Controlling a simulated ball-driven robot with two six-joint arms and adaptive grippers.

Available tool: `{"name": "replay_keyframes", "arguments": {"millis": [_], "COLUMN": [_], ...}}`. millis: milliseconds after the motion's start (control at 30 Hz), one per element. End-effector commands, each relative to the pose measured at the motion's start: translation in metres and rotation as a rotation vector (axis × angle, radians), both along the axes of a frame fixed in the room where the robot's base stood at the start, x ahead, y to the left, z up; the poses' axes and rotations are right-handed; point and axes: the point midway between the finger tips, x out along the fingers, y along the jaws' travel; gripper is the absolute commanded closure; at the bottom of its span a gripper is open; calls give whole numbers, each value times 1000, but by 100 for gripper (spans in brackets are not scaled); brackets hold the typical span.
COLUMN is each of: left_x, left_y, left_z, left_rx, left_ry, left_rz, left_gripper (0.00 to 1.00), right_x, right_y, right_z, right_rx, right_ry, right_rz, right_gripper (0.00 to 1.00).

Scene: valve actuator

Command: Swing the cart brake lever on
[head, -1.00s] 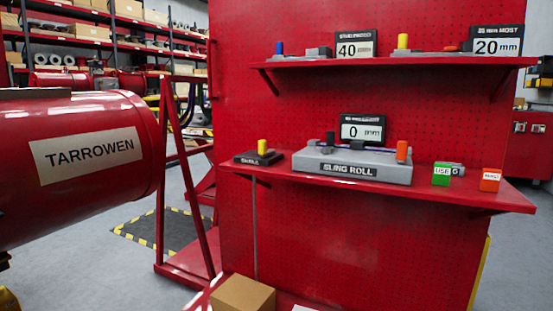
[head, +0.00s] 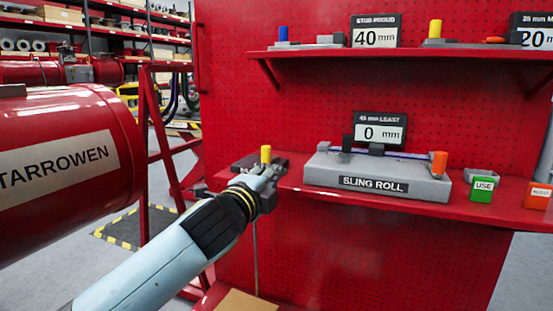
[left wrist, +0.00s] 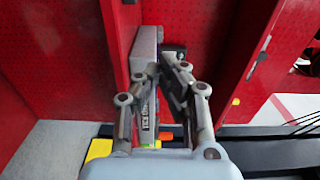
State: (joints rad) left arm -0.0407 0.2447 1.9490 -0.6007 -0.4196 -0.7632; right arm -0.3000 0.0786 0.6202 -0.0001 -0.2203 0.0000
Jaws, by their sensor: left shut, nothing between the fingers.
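I cannot pick out a cart brake lever in either view. My left gripper (head: 262,178) reaches in from the lower left in the head view, at the left end of the lower red shelf. My right gripper is out of view.
A red drum marked TARROWEN (head: 60,150) is at left. The grey sling roll fixture (head: 375,175), a green USE block (head: 481,188) and an orange block (head: 538,195) are on the lower shelf (head: 300,200). A cardboard box (head: 247,301) is below.

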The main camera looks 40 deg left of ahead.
Motion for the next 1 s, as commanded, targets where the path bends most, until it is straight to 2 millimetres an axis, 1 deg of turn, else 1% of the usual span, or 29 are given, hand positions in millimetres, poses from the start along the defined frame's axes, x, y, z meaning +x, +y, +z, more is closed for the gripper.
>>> {"name": "replay_keyframes", "arguments": {"millis": [100,233,367,467,833,867,900,1000], "left_x": [0,1,8,22,98,101,99,99], "left_y": [0,0,2,5,22,25,34,48], "left_z": [-1,-2,-1,-1,-2,-2,-2,-2], "left_rx": [-1,-1,-2,-3,-4,-2,3,1], "left_ry": [2,2,2,0,1,3,4,3], "left_rz": [0,0,1,1,1,1,1,1], "left_gripper": [100,100,100,100,100,100,100,100], "right_x": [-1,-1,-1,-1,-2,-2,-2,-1], "right_y": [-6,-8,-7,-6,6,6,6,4], "right_z": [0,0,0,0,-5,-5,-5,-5], "right_rx": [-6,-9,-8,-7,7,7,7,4], "right_ry": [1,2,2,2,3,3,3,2], "right_rz": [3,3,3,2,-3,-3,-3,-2], "right_gripper": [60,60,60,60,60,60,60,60]}}
